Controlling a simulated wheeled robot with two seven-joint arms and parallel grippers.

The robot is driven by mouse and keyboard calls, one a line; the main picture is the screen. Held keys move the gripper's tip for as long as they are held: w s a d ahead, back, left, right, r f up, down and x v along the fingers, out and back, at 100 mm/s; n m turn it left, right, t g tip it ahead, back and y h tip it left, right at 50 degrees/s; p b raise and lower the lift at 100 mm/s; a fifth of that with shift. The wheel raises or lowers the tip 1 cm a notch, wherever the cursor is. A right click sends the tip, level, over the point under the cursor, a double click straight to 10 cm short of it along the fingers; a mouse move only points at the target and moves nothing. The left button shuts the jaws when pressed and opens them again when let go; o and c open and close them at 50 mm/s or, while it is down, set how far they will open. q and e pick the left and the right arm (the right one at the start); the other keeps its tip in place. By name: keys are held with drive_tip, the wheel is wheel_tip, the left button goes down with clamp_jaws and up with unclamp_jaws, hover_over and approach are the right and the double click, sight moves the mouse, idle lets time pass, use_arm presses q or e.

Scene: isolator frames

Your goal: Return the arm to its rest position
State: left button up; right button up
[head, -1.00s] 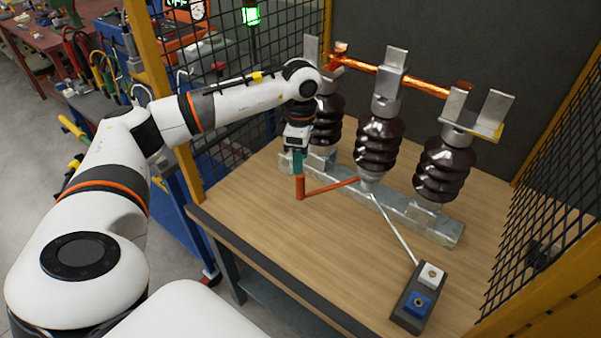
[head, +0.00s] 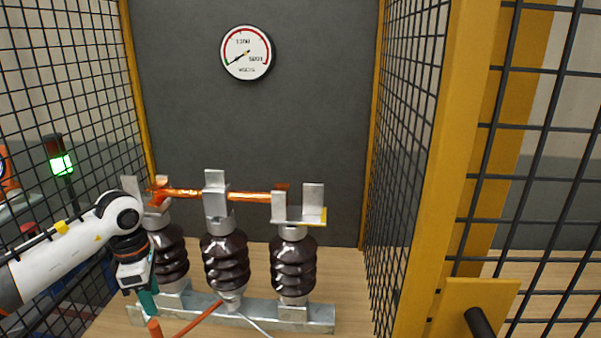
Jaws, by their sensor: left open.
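My left arm comes in from the left edge. Its gripper (head: 149,302) points down in front of the left insulator (head: 170,258), with teal fingers. I see nothing held in it, and its fingertips are partly hard to make out. Just below is the upright end of an orange lever (head: 154,330), cut off by the bottom edge; I cannot tell whether the fingers touch it. The lever's orange bar (head: 199,319) runs up to the foot of the middle insulator (head: 226,262). My right gripper is out of view.
A copper bar (head: 240,196) spans the left and middle metal tops toward the right insulator (head: 294,265). A dial gauge (head: 246,53) hangs on the dark back wall. Mesh panels in yellow frames (head: 432,170) close both sides. A green lamp (head: 61,164) glows at left.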

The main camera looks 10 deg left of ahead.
use_arm(q)
drive_tip(key=s+d+f+t+h, duration=0.15)
drive_tip(key=d+h, duration=0.75)
drive_tip(key=d, duration=1.3)
drive_tip(key=s+d+r+n+t+h, duration=0.1)
drive_tip(key=d+r+n+t+h, duration=0.6)
drive_tip(key=d+r+n+h, duration=0.25)
drive_tip(key=w+a+f+n+t+y, duration=0.15)
drive_tip(key=a+n+t+y, duration=0.45)
drive_tip(key=n, duration=0.6)
drive_tip(key=w+a+f+n+t+y, duration=0.1)
drive_tip(key=a+f+n+t+y, duration=0.3)
drive_tip(key=n+y, duration=0.55)
drive_tip(key=s+a+f+n+g+y, duration=0.3)
drive_tip(key=s+a+f+n, duration=0.15)
drive_tip(key=f+n, duration=0.35)
drive_tip(key=s+a+f+n+g, duration=0.1)
drive_tip(key=s+f+n+g, duration=0.45)
drive_tip(key=s, duration=0.55)
drive_tip(key=s+a+f+n+g, duration=0.1)
drive_tip(key=s+f+n+g, duration=0.2)
drive_tip(key=s+f+g, duration=0.6)
wheel_tip(320, 180, down, 24)
drive_tip(key=s+t, duration=0.1)
drive_tip(key=s+a+f+g, duration=0.1)
drive_tip(key=s+a+f, duration=0.2)
drive_tip(key=s+f, duration=1.4)
drive_tip(key=shift+s+m+y, duration=0.25)
drive_tip(key=shift+m+y, duration=0.05)
drive_tip(key=shift+m, duration=0.15)
